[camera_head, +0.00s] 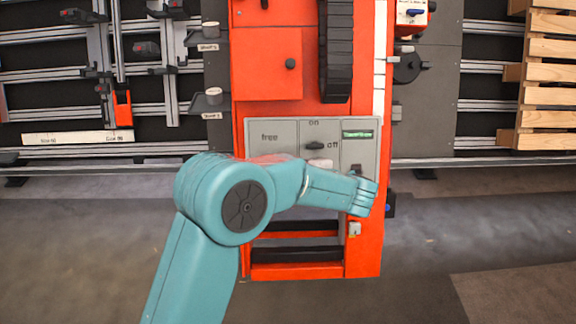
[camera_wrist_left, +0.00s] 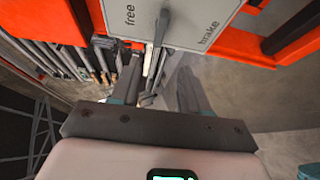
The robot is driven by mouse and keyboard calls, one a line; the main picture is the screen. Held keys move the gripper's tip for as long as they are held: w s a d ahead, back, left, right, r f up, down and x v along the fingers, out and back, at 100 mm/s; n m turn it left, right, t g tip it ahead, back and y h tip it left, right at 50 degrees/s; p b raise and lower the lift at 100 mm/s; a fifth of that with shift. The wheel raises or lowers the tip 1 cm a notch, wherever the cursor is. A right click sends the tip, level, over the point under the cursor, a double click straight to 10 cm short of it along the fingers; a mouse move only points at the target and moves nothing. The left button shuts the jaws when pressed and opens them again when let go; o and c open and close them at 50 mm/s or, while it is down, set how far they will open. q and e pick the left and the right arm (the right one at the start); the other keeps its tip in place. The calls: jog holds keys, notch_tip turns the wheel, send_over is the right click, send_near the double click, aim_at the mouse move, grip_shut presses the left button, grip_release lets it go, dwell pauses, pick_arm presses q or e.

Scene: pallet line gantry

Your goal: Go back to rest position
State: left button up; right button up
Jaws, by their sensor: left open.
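My left arm comes in from the lower left in the head view and crosses the lower part of a grey control panel (camera_head: 270,150). Its wrist end is at the panel's lower right; the fingers are hidden there. In the left wrist view my left gripper (camera_wrist_left: 157,88) is open, its two fingers apart. The panel (camera_wrist_left: 185,12), marked free and brake, is beyond the fingers. A thin dark lever (camera_wrist_left: 161,28) on it shows above the gap between them. I cannot tell whether anything touches it. My right gripper is in neither view.
The panel sits on a tall orange machine (camera_head: 268,65) with a black cable chain (camera_head: 337,50). Metal rails (camera_head: 60,35) stand at left, and stacked wooden pallets (camera_head: 548,80) at right. The grey floor (camera_head: 80,250) in front looks clear on both sides.

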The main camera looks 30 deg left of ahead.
pick_arm(q)
jog(key=shift+s+d+r, duration=0.2)
jog(key=shift+d, duration=0.15)
jog(key=s+a+f+m+g, duration=0.1)
jog(key=s+a+f+m, duration=0.15)
jog(key=a+f, duration=0.6)
jog(key=s+d+f+m+t+h, duration=0.1)
jog(key=s+d+f+m+h, duration=0.35)
jog(key=f+m, duration=0.4)
jog(key=s+d+f+m+h, duration=0.4)
jog(key=s+d+f+m, duration=0.15)
jog(key=f, duration=0.65)
jog(key=s+d+f+m+g+h, duration=0.1)
jog(key=s+d+m+g+h, duration=0.3)
jog(key=s+d, duration=0.4)
jog(key=s+d+f+m+g+h, duration=0.1)
jog(key=s+d+m+h, duration=0.3)
jog(key=s, duration=0.6)
notch_tip(320, 180, up, 18)
jog(key=d+m+p, duration=0.1)
jog(key=p, duration=1.7)
jog(key=shift+w+f+g+y, duration=0.2)
jog(key=shift+w+g+y, duration=0.1)
jog(key=shift+y, duration=0.15)
